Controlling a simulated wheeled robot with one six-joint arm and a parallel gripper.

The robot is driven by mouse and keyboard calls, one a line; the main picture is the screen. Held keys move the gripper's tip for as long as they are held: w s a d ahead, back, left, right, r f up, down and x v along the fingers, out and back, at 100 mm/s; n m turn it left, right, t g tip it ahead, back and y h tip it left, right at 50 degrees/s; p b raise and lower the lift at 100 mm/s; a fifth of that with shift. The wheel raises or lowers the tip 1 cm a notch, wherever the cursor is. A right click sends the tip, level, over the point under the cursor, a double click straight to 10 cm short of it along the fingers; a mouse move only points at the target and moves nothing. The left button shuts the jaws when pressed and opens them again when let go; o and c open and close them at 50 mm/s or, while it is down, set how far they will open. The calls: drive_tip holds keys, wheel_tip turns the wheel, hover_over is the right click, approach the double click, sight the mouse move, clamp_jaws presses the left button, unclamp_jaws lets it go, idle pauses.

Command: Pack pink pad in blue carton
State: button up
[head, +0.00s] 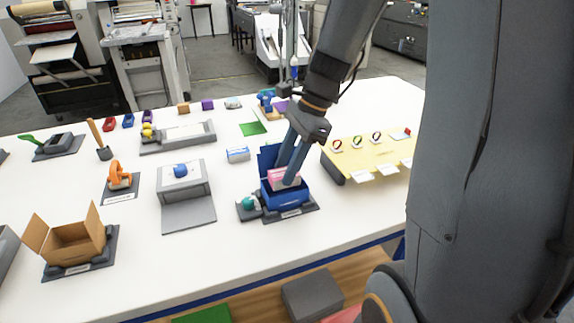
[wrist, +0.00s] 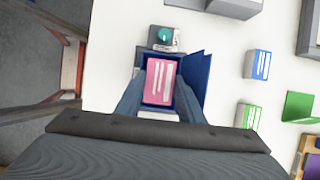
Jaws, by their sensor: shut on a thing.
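The blue carton (head: 287,197) stands open on a dark base near the front edge of the white table, its blue lid raised at the back. The pink pad (head: 279,176) is at the carton's mouth, its upper part showing above the front wall. My gripper (head: 291,178) reaches down from above and is shut on the pad. In the wrist view the pink pad (wrist: 158,82) lies between my two fingers, inside the outline of the blue carton (wrist: 189,72). Whether the pad touches the carton's floor is hidden.
A teal knob (head: 249,203) sits just left of the carton. A small blue-and-white box (head: 238,155) stands behind it. A grey box with a blue knob (head: 182,182) is to the left, an open brown carton (head: 75,243) farther left. A yellow board (head: 366,160) with rings lies right.

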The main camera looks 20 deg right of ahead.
drive_tip(key=shift+f+b, duration=0.3)
drive_tip(key=shift+f, duration=0.65)
idle(0.3)
idle(0.3)
drive_tip(key=o, duration=1.1)
drive_tip(key=shift+r, duration=0.1)
wheel_tip(320, 180, up, 10)
drive_tip(key=p, duration=1)
idle(0.5)
